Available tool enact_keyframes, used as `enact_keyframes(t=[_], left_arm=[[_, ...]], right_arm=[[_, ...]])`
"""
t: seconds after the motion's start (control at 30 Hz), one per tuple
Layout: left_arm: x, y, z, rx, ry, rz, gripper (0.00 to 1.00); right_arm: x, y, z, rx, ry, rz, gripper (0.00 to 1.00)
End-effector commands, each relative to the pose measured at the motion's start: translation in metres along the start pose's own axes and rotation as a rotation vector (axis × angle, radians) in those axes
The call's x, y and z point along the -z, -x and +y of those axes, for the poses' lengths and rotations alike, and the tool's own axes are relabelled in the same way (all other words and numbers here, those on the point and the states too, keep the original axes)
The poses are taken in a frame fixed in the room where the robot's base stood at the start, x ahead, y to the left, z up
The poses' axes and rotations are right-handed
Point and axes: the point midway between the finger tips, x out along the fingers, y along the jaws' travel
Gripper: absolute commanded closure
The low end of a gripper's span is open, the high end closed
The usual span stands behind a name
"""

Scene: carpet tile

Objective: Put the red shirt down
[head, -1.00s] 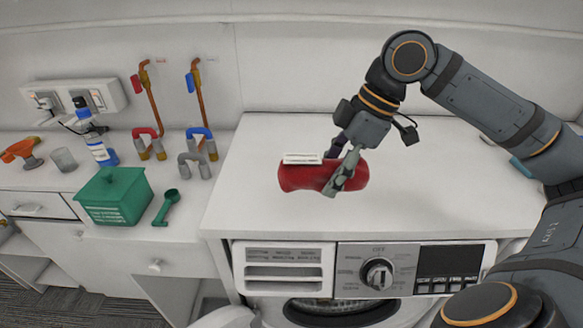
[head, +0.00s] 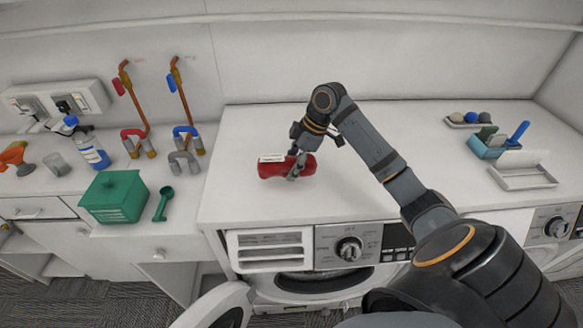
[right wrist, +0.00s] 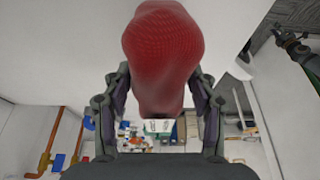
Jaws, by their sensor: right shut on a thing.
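The red shirt (head: 272,170) is a rolled red bundle with a white label on top, at the left part of the white washer top. My right gripper (head: 297,166) is shut on it, a finger showing across its near side. I cannot tell whether the shirt touches the surface or hangs just above it. In the right wrist view the red shirt (right wrist: 162,50) fills the upper middle between the two fingers of my right gripper (right wrist: 162,92). A dark jointed part at the upper right of that view appears to be my left gripper (right wrist: 290,42); its jaws are unclear.
A green box (head: 113,197) and green scoop (head: 163,204) lie on the lower counter at left, near pipes and bottles. A blue holder (head: 487,151) and white tray (head: 523,180) stand at right. The washer top between is clear. The washer door (head: 222,306) hangs open.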

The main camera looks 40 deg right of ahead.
Motion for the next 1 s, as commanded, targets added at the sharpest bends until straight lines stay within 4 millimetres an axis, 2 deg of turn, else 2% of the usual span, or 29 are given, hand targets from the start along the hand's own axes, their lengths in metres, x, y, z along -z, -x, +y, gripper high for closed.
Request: enact_keyframes(t=[0.23,0.4,0.77,0.8,0.93,1.0], left_arm=[[0.003,0.003,0.000,0.000,0.000,0.004,0.60],[0.004,0.021,-0.001,0.000,0.001,0.003,0.60],[0.003,0.017,-0.001,0.000,0.001,0.003,0.60],[0.003,0.018,-0.001,0.000,0.001,0.003,0.60],[0.003,0.018,-0.001,0.000,0.000,0.003,0.60],[0.003,0.018,-0.001,0.000,0.000,0.003,0.60]], right_arm=[[-0.001,-0.008,0.006,0.002,0.000,0.001,0.79],[-0.011,-0.030,0.006,0.004,-0.001,-0.001,0.79],[-0.015,-0.040,0.007,0.000,0.001,0.000,0.79],[-0.015,-0.040,0.007,0.000,0.001,-0.001,0.40],[-0.015,-0.040,0.007,0.000,0.001,0.000,0.22],[-0.015,-0.040,0.007,0.000,0.001,0.000,0.19]])
